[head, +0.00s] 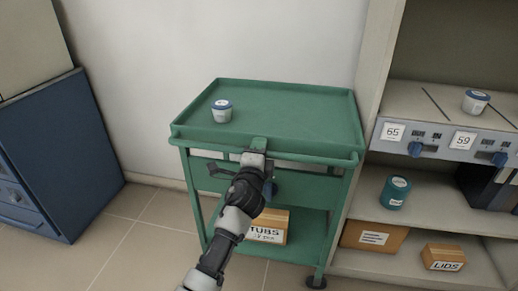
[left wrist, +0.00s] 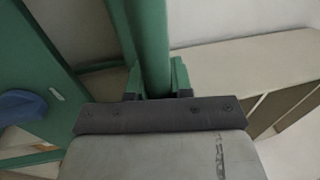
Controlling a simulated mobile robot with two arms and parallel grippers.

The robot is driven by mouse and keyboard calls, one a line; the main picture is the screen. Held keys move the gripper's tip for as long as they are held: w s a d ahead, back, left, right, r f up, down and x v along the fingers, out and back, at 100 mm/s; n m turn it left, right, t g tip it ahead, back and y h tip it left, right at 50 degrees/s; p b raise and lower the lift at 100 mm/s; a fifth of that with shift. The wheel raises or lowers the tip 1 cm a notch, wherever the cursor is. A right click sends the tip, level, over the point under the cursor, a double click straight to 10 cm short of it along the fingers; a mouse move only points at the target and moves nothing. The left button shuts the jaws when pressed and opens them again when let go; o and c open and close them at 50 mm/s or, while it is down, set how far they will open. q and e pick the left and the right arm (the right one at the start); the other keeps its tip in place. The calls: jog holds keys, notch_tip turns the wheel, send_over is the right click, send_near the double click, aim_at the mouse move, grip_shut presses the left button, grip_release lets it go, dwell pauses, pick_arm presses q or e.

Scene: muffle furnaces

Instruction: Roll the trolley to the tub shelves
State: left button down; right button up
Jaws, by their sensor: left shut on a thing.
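The green trolley (head: 290,109) stands against the wall in the head view, with a top tray, a drawer and a lower shelf. My left gripper (head: 257,146) is shut on the trolley's front handle bar near its middle. In the left wrist view the green bar (left wrist: 153,50) runs between the fingers of my left gripper (left wrist: 158,90). A small white tub with a blue lid (head: 221,111) stands on the trolley's top tray at the left. The shelf unit (head: 440,213) stands just right of the trolley. My right gripper is not in view.
A box marked TUBS (head: 268,227) sits on the trolley's lower shelf. The shelf unit holds a white tub (head: 475,101), a teal tub (head: 395,192), a cardboard box (head: 373,237) and a LIDS box (head: 443,257). A blue cabinet (head: 62,155) stands left. Floor between cabinet and trolley is clear.

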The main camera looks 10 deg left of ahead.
pick_arm(q)
jog(key=shift+d+f, duration=0.15)
jog(key=shift+d, duration=0.05)
jog(key=c, duration=1.5)
grip_release()
jog(key=shift+o, duration=1)
jog(key=shift+d, duration=0.1)
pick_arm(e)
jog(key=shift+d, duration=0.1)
pick_arm(q)
jog(key=s+f+p, duration=0.1)
jog(key=s+f, duration=0.1)
jog(key=s, duration=0.8)
jog(key=shift+s, duration=0.35)
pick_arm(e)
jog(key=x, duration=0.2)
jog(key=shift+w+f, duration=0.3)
